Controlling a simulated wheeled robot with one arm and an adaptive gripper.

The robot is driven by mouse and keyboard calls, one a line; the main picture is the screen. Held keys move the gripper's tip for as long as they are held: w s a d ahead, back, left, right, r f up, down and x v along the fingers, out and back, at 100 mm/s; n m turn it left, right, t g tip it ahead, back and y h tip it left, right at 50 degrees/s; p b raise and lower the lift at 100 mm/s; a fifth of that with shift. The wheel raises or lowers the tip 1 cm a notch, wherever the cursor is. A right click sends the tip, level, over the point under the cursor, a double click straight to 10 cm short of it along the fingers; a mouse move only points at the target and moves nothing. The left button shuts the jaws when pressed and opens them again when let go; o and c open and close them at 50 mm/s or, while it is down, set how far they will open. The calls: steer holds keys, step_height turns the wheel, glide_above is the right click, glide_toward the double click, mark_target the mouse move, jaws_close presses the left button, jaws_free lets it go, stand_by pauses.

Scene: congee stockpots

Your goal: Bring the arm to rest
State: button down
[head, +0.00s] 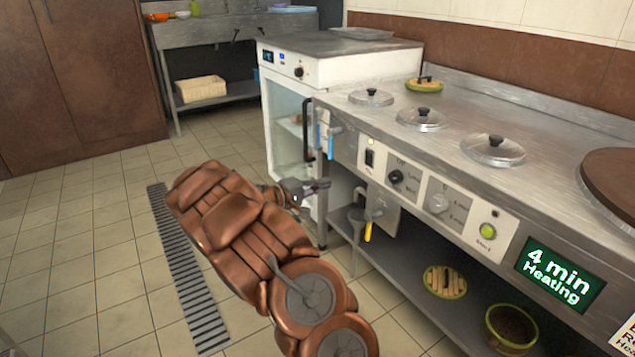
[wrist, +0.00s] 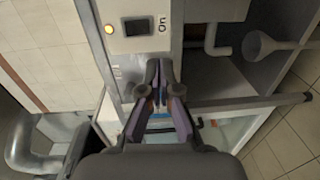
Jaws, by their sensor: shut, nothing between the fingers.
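My gripper (head: 322,185) is shut and empty. In the head view it hangs in the air in front of the steel counter, pointing right, near the lower front of the white glass-door cabinet (head: 288,66). My copper-coloured arm is bent over the floor to the left of the counter. In the wrist view the gripper (wrist: 159,75) has its fingers together. Whether the tips touch anything cannot be told from this view.
The counter (head: 455,115) carries several glass lids, one of them here (head: 493,150), and control knobs. A green display (head: 558,273) reads "4 min Heating". A yellow-handled valve (head: 369,226) sits below the counter. A lower shelf holds a bowl (head: 510,328). Tiled floor at left is clear.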

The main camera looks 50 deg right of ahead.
steer(key=s+a+r+m+y+p, duration=0.1)
steer(key=s+a+r+y+p, duration=0.1)
steer(key=s+a+r+p, duration=0.4)
steer(key=s+a+r+g+y+p, duration=0.1)
steer(key=s+a+r+y+p, duration=0.1)
steer(key=s+r+p, duration=0.45)
steer(key=s+a+r+m+y+p, duration=0.15)
steer(key=a+r+p, duration=0.25)
steer(key=r, duration=0.4)
steer(key=s+a+r+n+t+y+p, duration=0.1)
steer(key=s+a+r+p, duration=0.4)
steer(key=a, duration=0.5)
steer(key=s+a+r+n+t+y+p, duration=0.1)
steer(key=s+a+r+y+p, duration=0.4)
steer(key=a+p, duration=0.5)
steer(key=s+a+r+n+t+y+p, duration=0.2)
steer(key=s+a+r+y+p, duration=0.3)
steer(key=a+r+p, duration=0.3)
steer(key=a+n, duration=0.1)
steer(key=a, duration=0.3)
steer(key=shift+s+r+n, duration=0.3)
steer(key=shift+n, duration=0.05)
steer(key=shift+d, duration=0.25)
